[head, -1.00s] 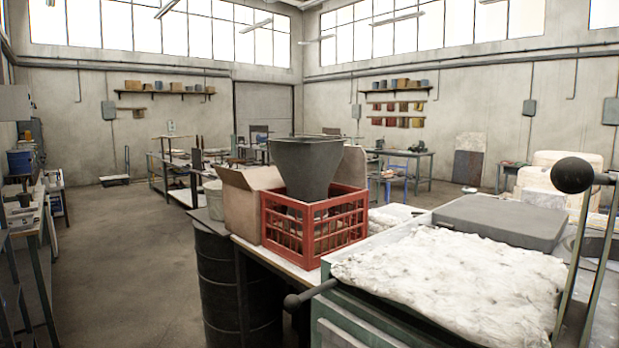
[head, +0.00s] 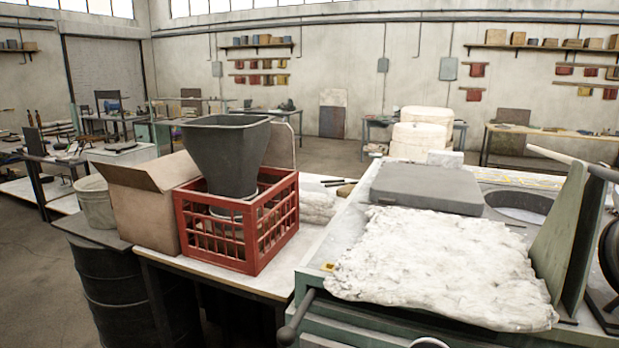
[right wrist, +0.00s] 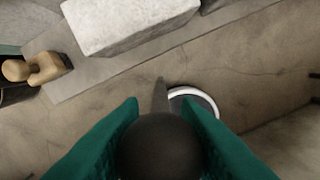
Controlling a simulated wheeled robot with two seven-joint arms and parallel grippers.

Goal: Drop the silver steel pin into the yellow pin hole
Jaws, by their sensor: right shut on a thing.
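My right gripper (right wrist: 158,106) shows in the right wrist view as two teal fingers, shut on a dark round-headed thing with a narrow tip, which looks like the steel pin (right wrist: 160,145). Its silver colour is not clear there. A small rounded silvery thing (head: 430,343) shows at the bottom edge of the head view; I cannot tell whether it is the same pin. A small yellow spot, which looks like the yellow pin hole (head: 328,266), is at the near left corner of the machine top. My left gripper is in neither view.
A crumpled white blanket (head: 430,265) and a grey slab (head: 426,188) lie on the machine top. A red crate (head: 238,232) with a dark hopper stands to the left, beside a cardboard box (head: 143,208). A dark knobbed lever (head: 288,335) sticks out at the front left.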

